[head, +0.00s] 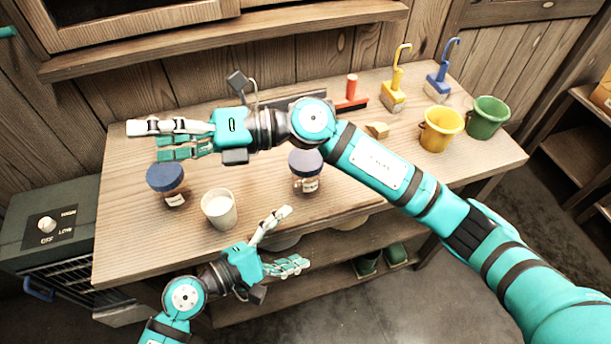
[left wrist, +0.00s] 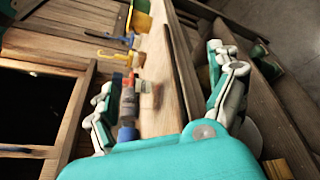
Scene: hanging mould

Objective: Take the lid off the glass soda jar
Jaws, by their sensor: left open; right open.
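Two jars with dark blue lids and small labels stand upright on the wooden table; one jar (head: 168,186) is at the left, the other jar (head: 306,172) near the middle. I cannot tell from the labels which holds soda. Both lids are on. My left gripper (head: 294,238) is open and empty at the table's front edge, below the middle jar and apart from it. Its open fingers also show in the left wrist view (left wrist: 160,72). My right gripper (head: 146,142) is open, its fingers pointing left above the table, behind the left jar in the picture.
A pale cup (head: 219,210) stands between the jars near the front edge. A yellow bucket (head: 440,130), a green bucket (head: 487,118), yellow and blue hooked brushes and a red-handled tool (head: 351,95) stand further right. My right arm crosses above the table.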

